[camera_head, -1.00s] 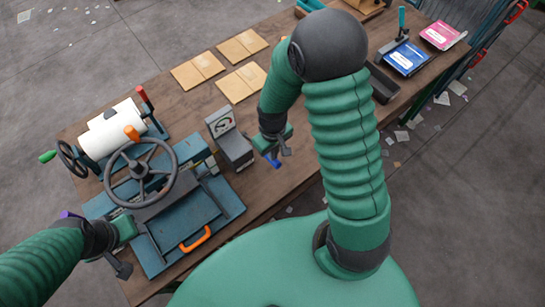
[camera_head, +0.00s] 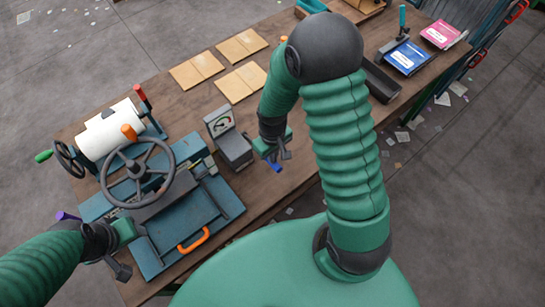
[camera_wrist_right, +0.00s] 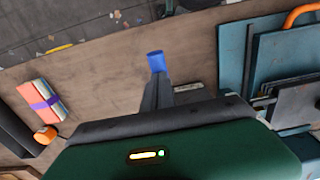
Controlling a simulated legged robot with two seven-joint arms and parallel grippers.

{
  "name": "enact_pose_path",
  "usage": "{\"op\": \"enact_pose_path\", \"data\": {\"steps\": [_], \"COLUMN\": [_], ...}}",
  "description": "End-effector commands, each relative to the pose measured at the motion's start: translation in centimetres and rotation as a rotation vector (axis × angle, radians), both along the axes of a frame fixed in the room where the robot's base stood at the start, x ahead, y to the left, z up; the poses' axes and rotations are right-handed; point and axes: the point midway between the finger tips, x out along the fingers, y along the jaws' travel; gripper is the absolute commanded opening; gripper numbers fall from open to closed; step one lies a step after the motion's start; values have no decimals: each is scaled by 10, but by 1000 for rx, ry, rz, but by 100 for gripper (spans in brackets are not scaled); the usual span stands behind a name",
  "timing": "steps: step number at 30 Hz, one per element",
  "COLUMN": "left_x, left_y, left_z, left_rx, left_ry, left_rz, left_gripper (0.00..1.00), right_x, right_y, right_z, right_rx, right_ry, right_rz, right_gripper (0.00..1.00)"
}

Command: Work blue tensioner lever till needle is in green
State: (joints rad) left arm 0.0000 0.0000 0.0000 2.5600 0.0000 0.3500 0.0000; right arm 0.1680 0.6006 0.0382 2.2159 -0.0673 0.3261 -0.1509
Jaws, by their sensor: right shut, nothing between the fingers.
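The blue lever end (camera_head: 275,167) shows just below my right gripper (camera_head: 280,155) in the head view. In the right wrist view the blue end (camera_wrist_right: 156,61) is at the fingertips of the right gripper (camera_wrist_right: 158,85), and I cannot tell whether they touch. The right fingers are together with nothing between them. The lever's shaft is hidden. The grey gauge box (camera_head: 232,148) stands left of the right gripper, its dial (camera_head: 221,124) showing some green; the needle is too small to read. My left gripper (camera_head: 118,268) is at the bench's front left, its jaws unclear.
A blue press with a grey handwheel (camera_head: 138,174) and an orange handle (camera_head: 193,239) fills the bench's left. A white roll (camera_head: 108,130) lies behind it. Brown cards (camera_head: 240,82) lie at the back, and a dark tray (camera_head: 380,83) is to the right.

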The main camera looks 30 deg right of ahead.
Motion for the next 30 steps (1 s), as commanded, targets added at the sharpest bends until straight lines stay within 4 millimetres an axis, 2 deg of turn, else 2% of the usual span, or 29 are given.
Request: {"op": "enact_pose_path", "data": {"steps": [30], "left_x": [0], "left_y": [0], "left_z": [-19], "left_rx": [0], "left_ry": [0], "left_rz": [0], "left_gripper": [49], "right_x": [1], "right_y": [0], "right_z": [-27], "right_rx": [0], "right_ry": [-1], "right_rz": [0], "right_gripper": [0]}}
